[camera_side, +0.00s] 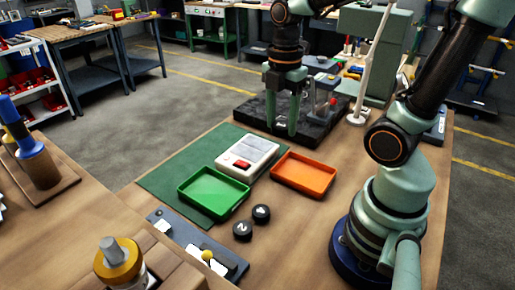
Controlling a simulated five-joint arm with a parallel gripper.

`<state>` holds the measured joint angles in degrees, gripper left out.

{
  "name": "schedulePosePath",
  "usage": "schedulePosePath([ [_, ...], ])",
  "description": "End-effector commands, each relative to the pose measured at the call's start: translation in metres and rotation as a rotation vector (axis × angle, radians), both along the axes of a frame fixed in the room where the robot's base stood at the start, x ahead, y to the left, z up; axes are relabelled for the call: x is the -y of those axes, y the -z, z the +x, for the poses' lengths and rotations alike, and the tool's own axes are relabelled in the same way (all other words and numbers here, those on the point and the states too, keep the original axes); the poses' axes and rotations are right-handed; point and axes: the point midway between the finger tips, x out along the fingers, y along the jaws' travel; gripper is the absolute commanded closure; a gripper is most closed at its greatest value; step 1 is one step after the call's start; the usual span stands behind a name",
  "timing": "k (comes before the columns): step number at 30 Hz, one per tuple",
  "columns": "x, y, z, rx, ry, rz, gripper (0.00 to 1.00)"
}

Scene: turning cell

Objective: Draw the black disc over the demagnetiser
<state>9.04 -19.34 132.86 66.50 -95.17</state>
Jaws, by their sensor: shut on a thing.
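The demagnetiser, a pale box (247,157) with a red button, sits on the green mat between the green and orange trays. Two black discs with white marks lie on the wooden bench in front of the trays, one nearer (243,231) and one just behind it (261,213). My gripper (282,125) points down at the black slab, behind and to the right of the demagnetiser and apart from it. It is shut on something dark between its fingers. I cannot make out its shape against the slab.
The green tray (213,193) and orange tray (303,174) look empty. The black slab (255,112) carries a grey stand (322,95) close to my gripper's right. A white post (376,60) rises further right. The green mat (165,180) is bare at left.

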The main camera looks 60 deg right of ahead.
Motion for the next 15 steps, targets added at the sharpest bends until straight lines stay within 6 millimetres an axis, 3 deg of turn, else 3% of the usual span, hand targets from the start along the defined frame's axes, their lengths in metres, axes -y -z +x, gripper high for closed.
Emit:
schedulePosePath([
  [10, 0.001, 0.0, 0.001, 0.001, 0.0, 0.0, 1.0],
  [15, 0.008, 0.003, 0.015, -0.003, 0.001, 0.0, 1.0],
])
